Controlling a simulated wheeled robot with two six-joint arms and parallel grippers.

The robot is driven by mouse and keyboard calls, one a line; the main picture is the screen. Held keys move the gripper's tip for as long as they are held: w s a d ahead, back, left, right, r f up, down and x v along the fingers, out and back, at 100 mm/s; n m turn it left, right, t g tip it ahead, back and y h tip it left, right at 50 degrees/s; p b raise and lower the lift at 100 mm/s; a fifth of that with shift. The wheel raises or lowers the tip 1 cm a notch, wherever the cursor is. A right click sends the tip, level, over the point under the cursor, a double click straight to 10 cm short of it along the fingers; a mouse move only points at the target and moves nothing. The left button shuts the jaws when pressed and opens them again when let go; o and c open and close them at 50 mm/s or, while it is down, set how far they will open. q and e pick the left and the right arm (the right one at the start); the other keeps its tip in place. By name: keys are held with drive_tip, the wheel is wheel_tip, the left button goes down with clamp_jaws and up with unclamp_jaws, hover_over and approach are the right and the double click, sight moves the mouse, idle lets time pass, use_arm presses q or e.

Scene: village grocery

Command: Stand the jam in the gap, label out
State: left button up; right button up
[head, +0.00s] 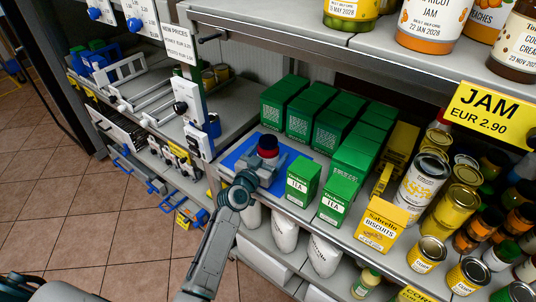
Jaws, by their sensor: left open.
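A small jar with a dark red body and dark top (268,146) stands on a blue mat (236,156) on the middle shelf; its label cannot be made out. My left gripper (263,165) is open and close to this jar, its fingers at the jar's near side; whether they touch it cannot be told. On the upper shelf, an apricot jam jar (432,24) stands with its label out, near a yellow JAM price sign (492,112). Bare shelf (465,66) shows between it and a brown cream jar (516,45). My right gripper is not in view.
Green tea boxes (302,180) stand just right of the jar, with more rows behind. A yellow biscuits box (381,222) and several cans (422,184) are farther right. The upper shelf's edge (345,60) overhangs. The tiled floor at left is clear.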

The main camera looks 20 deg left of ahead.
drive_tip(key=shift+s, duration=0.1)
use_arm(q)
drive_tip(key=shift+s, duration=0.1)
drive_tip(key=v, duration=0.3)
drive_tip(key=shift+s+a+f, duration=0.1)
drive_tip(key=shift+s, duration=0.1)
drive_tip(key=b+v, duration=0.1)
drive_tip(key=v, duration=0.7)
drive_tip(key=shift+s, duration=0.2)
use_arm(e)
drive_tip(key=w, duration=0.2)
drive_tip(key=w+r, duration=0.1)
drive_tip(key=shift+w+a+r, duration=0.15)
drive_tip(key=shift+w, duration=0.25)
